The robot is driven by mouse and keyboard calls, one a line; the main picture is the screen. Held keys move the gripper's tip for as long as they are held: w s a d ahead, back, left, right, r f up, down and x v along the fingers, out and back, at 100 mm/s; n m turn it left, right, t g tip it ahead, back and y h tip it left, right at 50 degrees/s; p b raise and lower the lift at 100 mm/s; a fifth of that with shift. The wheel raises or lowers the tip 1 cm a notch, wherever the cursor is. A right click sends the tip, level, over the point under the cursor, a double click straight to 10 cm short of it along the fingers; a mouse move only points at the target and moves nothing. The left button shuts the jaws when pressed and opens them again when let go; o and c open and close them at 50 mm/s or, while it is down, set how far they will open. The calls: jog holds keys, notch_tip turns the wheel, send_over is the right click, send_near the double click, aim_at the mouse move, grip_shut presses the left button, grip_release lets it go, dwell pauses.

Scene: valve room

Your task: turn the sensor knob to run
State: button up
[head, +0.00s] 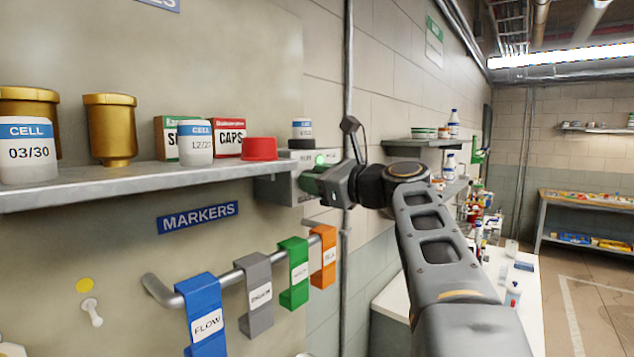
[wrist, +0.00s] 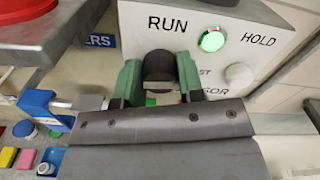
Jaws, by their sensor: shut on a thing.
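The sensor box (wrist: 215,35) is a light grey panel on the wall, lettered RUN and HOLD, with partly hidden lettering below. In the head view the box (head: 277,190) sits past the right end of the shelf. The black sensor knob (wrist: 158,68) sits below the word RUN. My gripper (head: 312,184) reaches it from the right in the head view. In the wrist view its green fingers are shut on the knob, one on each side. A round lamp (wrist: 212,39) between RUN and HOLD glows green. I cannot tell where the knob points.
A grey shelf (head: 140,183) left of the box carries a red cap (head: 259,149), gold canisters and cell jars. Below it a rail holds blue, grey, green and orange marker tags. A vertical pipe (head: 347,80) runs close behind my gripper. A pale round button (wrist: 238,76) is right of the knob.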

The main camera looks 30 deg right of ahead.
jog(key=n+b, duration=0.2)
jog(key=n, duration=0.2)
jog(key=shift+f, duration=0.15)
jog(key=n+b, duration=0.2)
jog(key=n, duration=0.2)
jog(key=n+b, duration=0.2)
jog(key=n, duration=0.2)
jog(key=shift+n, duration=0.3)
jog(key=shift+n+b, duration=0.95)
jog(key=shift+n, duration=0.95)
jog(key=o, duration=0.9)
jog(key=b+v, duration=0.2)
jog(key=v, duration=1.2)
jog(key=shift+a+b, duration=0.15)
jog(key=shift+b, duration=0.15)
